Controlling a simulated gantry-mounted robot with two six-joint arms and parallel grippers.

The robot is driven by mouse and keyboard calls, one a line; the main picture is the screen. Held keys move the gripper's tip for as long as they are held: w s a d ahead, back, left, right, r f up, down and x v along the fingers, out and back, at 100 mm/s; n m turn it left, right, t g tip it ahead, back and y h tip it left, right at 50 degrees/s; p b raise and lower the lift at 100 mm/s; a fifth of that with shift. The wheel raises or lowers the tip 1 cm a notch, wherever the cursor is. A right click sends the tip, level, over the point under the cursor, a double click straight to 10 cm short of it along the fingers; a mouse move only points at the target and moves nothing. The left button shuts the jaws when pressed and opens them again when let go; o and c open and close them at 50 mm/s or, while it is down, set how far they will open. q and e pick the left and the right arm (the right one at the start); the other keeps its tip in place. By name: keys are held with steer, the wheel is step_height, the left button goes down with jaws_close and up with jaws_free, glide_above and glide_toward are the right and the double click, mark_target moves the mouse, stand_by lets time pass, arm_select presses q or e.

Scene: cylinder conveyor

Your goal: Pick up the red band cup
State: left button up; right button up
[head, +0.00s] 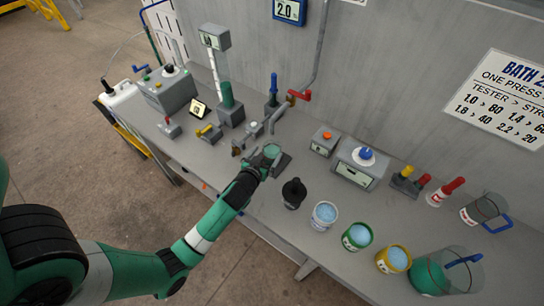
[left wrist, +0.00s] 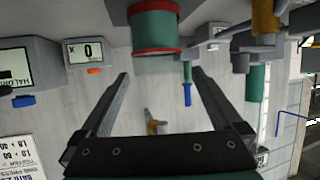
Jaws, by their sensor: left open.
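In the left wrist view, which looks upside down, a green cylinder with red bands at both ends (left wrist: 155,30) stands just past my fingertips; it is the only red-banded cup-like thing I see. In the head view a pale green round top (head: 272,151) shows at my left gripper (head: 268,160), over a dark grey base; the red bands do not show there. My left gripper is also in the left wrist view (left wrist: 160,74), open, with nothing between its fingers. My right gripper is not in view.
To the right stand a black cup (head: 293,193), a pale cup (head: 325,214), a green cup (head: 357,236), a yellow cup (head: 393,259) and clear beakers (head: 485,208). Behind are a box with an orange button (head: 325,142), a blue-knobbed box (head: 356,164) and a red-handled pipe (head: 298,95).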

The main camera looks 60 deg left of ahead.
mark_target(275, 143)
arm_select(q)
steer(key=b+x, duration=0.1)
steer(key=x, duration=0.4)
steer(key=shift+w, duration=0.25)
steer(key=shift+r, duration=0.1)
jaws_close()
